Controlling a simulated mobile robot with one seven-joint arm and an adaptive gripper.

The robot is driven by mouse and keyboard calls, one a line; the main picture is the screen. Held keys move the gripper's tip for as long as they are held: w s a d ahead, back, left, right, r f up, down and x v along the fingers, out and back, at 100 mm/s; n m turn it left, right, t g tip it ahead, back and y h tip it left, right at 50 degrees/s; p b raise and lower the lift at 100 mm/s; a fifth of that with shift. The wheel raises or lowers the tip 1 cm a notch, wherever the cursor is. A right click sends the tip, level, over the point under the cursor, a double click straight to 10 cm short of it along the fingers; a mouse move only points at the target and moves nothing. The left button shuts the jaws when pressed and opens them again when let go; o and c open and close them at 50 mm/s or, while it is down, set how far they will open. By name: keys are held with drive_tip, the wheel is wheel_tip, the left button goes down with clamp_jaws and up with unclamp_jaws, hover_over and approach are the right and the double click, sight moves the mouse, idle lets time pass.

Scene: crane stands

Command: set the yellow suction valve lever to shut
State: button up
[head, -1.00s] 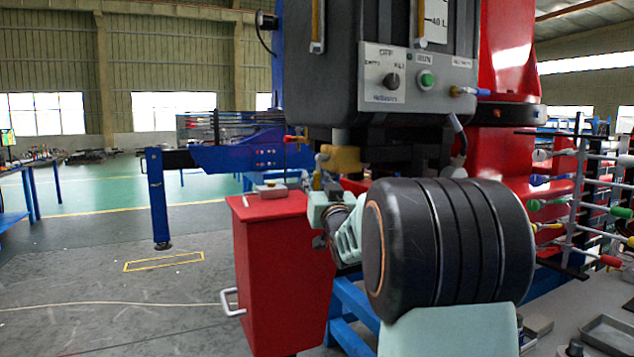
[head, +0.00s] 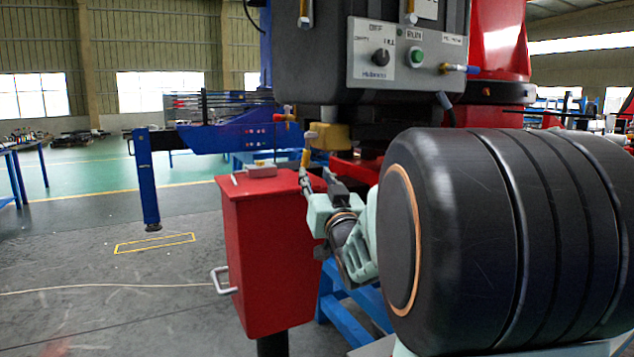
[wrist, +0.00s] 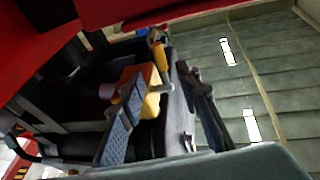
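The yellow valve body (head: 332,136) sits under the grey control box in the head view, and it also shows in the wrist view (wrist: 150,103). Its yellow lever (head: 305,159) points downward in the head view. In the wrist view the lever (wrist: 160,56) lies beyond the gap between my fingertips. My gripper (head: 319,178) is just below the valve, its fingers apart and empty. In the wrist view my gripper (wrist: 160,78) is open, with one finger overlapping the valve body. I cannot tell whether a finger touches the lever.
The grey control box (head: 330,85) hangs close above the valve. A red cabinet (head: 265,260) with a white handle stands below, a small grey item (head: 262,171) on its top. A red-handled fitting (head: 284,117) is left of the valve. Floor at left is open.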

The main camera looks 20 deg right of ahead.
drive_tip(key=shift+v, duration=0.85)
drive_tip(key=shift+c, duration=0.2)
drive_tip(key=shift+m, duration=0.3)
drive_tip(key=c, duration=0.5)
drive_tip(key=shift+s+f+m+p, duration=0.1)
drive_tip(key=shift+s+m+p, duration=0.1)
drive_tip(key=shift+m+p, duration=0.45)
drive_tip(key=shift+c, duration=1.3)
drive_tip(key=shift+s+f+m+p, duration=0.1)
drive_tip(key=shift+s+m+p, duration=0.1)
drive_tip(key=shift+m+p, duration=0.45)
clamp_jaws()
drive_tip(key=m+p, duration=0.6)
drive_tip(key=m, duration=0.9)
approach(307, 160)
drive_tip(key=x, duration=0.7)
